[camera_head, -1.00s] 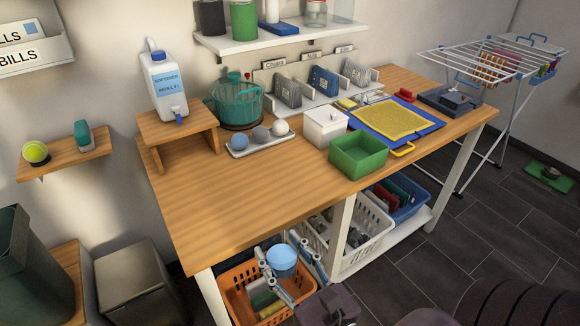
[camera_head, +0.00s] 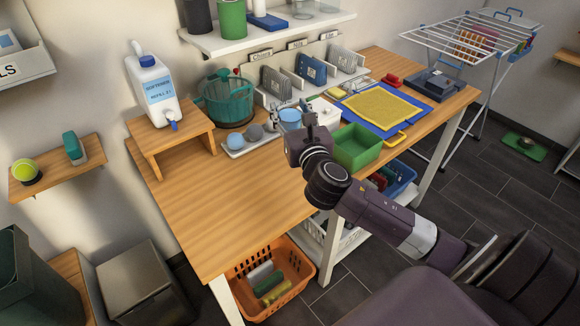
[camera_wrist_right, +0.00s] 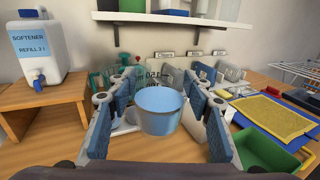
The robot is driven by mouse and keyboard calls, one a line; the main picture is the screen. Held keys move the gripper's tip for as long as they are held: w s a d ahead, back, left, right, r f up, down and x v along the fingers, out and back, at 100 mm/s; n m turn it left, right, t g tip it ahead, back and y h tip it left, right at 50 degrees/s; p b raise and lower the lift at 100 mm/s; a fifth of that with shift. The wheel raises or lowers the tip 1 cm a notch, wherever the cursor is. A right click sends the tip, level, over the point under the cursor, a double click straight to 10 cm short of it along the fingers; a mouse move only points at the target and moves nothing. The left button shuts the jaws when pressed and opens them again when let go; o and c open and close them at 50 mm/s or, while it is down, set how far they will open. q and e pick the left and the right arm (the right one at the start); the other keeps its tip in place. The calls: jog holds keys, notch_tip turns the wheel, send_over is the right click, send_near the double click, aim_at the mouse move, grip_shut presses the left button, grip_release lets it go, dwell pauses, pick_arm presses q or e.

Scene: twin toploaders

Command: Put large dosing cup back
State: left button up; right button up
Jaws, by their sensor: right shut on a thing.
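The light-blue dosing cup (camera_head: 290,118) is held above the worktop, in front of the shelf with name dividers. My right gripper (camera_head: 303,112) is shut on it. In the right wrist view the cup (camera_wrist_right: 162,112) sits between the two blue-padded fingers (camera_wrist_right: 160,100), its opening facing up. In the head view the gripper partly covers the cup and the white box behind. My left gripper is not in view.
A softener jug (camera_head: 156,90) stands on a wooden riser (camera_head: 172,140). The front left worktop is clear. The orange basket (camera_head: 270,285) is below.

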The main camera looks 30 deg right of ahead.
notch_tip(320, 180, down, 18)
jog(key=b, duration=0.3)
jog(key=shift+r+b, duration=0.2)
jog(key=shift+b, duration=0.15)
jog(key=shift+s, duration=0.1)
jog(key=o, duration=1.2)
jog(key=shift+o, duration=0.2)
jog(key=shift+r, duration=0.1)
